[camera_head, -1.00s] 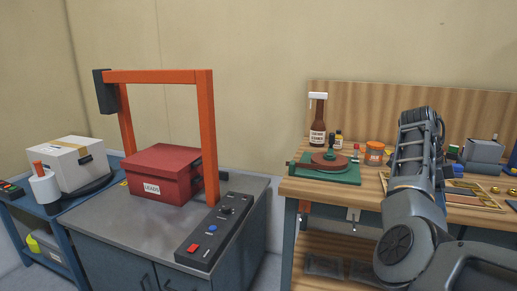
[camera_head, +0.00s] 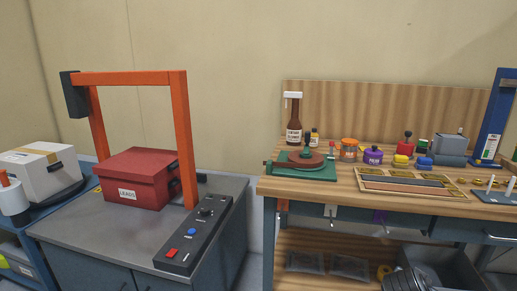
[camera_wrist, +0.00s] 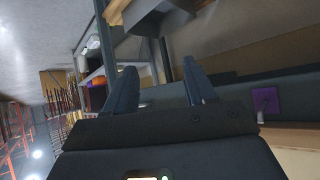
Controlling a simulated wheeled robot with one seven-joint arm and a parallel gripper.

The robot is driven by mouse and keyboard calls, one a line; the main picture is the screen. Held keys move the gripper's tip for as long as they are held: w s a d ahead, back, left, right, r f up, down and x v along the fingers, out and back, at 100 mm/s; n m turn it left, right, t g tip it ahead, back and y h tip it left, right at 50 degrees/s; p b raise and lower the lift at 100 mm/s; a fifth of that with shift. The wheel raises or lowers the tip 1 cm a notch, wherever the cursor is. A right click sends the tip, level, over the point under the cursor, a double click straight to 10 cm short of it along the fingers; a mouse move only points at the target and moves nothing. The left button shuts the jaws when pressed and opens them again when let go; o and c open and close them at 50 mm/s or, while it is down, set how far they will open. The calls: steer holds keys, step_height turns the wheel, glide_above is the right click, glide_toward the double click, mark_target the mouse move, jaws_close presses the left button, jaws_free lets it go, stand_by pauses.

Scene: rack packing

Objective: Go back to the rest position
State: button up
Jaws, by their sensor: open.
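My gripper (camera_wrist: 160,92) shows in the wrist view with its two dark fingers apart and nothing between them. It is open. The wrist view is tilted, with shelving and the bench front beyond the fingers. My arm and gripper are out of the head view.
A red box (camera_head: 150,170) labelled LEADS sits under an orange frame (camera_head: 185,130) on the left cabinet. The bench holds a brown bottle (camera_head: 294,122), a green-based turntable (camera_head: 300,172), a purple jar (camera_head: 372,156) and a blue stand (camera_head: 495,115).

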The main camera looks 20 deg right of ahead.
steer(key=s+a+f+n+t+y, duration=0.1)
steer(key=s+a+n+t+y, duration=0.25)
steer(key=s+a+n, duration=0.5)
steer(key=s+a+f+n+t+y, duration=0.15)
steer(key=s+a+n+t, duration=0.35)
steer(key=a, duration=0.7)
steer(key=s+a+r+n+t+y, duration=0.2)
steer(key=s+a+r+y, duration=0.3)
steer(key=s+a+r, duration=1)
steer(key=shift+s+r+t, duration=0.35)
steer(key=shift+r+t, duration=0.3)
steer(key=shift+r, duration=0.15)
